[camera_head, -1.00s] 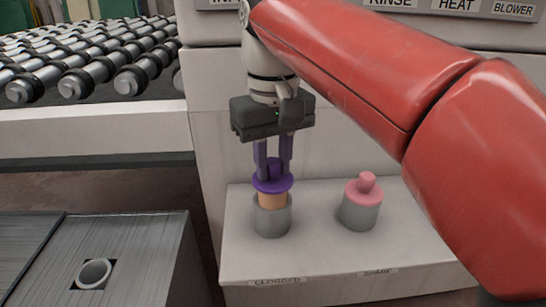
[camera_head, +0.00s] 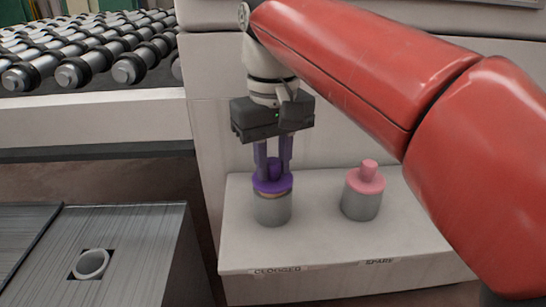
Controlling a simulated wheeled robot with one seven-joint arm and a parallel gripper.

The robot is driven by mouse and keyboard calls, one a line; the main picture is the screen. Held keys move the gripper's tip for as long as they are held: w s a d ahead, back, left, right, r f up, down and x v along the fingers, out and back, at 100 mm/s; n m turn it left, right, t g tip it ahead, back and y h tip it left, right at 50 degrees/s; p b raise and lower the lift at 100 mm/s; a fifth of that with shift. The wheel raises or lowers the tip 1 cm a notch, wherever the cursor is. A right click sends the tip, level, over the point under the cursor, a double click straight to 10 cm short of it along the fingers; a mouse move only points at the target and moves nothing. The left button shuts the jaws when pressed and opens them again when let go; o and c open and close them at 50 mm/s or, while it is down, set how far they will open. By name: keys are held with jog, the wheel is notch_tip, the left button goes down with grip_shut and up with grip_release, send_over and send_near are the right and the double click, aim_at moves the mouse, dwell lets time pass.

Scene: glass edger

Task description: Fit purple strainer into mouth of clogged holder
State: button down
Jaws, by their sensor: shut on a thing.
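The purple strainer (camera_head: 272,184) sits at the mouth of the grey clogged holder (camera_head: 272,209), above the "CLOGGED" label. Only a thin tan band of its body shows between the purple flange and the holder's rim; the rest is hidden inside. It looks upright. My gripper (camera_head: 273,163) points down with its fingers shut on the strainer's purple knob.
A second grey holder (camera_head: 361,204) with a pink strainer (camera_head: 367,180) stands to the right above the "SPARE" label. Both holders are on a pale shelf (camera_head: 320,240). A grey metal box (camera_head: 135,245) with a round pipe opening (camera_head: 91,264) is at lower left. Rollers (camera_head: 90,55) are at upper left.

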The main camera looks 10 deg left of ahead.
jog(key=shift+f+b, duration=0.3)
jog(key=shift+f, duration=0.3)
jog(key=c, duration=1.1)
grip_release()
notch_tip(320, 180, up, 8)
jog(key=shift+f+p, duration=0.1)
jog(key=shift+p, duration=1.15)
